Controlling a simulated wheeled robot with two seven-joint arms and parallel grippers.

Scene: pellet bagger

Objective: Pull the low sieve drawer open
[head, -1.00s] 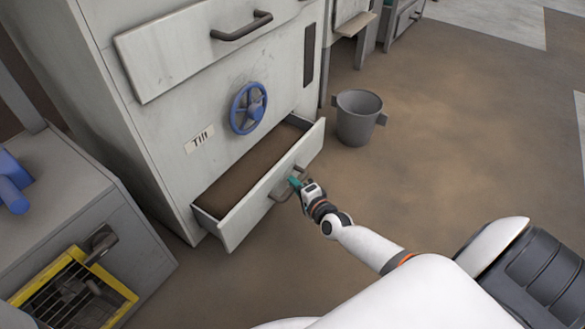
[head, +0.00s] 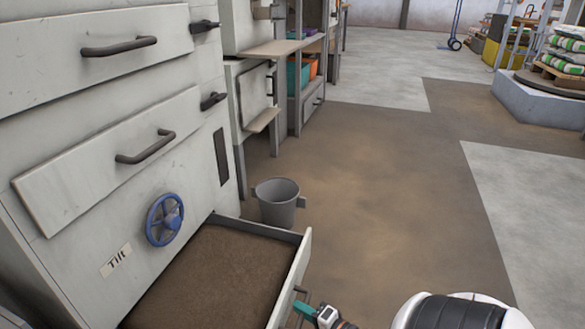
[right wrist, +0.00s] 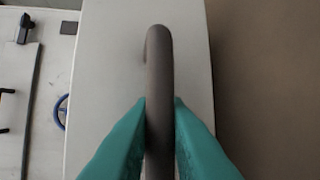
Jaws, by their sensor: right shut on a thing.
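The low sieve drawer (head: 297,262) stands well out of the machine at the bottom of the head view, showing its brown inside. Its front and handle are partly cut off by the lower edge. My right gripper (head: 303,308) is at the drawer's front at the bottom of the head view. In the right wrist view its teal fingers (right wrist: 160,125) are shut on the drawer's grey bar handle (right wrist: 160,70), one on each side, with the pale drawer front behind. My left gripper is in neither view.
A blue handwheel (head: 165,220) and a label reading "Tilt" (head: 116,261) are on the machine front above the drawer. A grey bucket (head: 278,203) stands on the floor just beyond the drawer. The brown floor (head: 390,190) to the right is clear.

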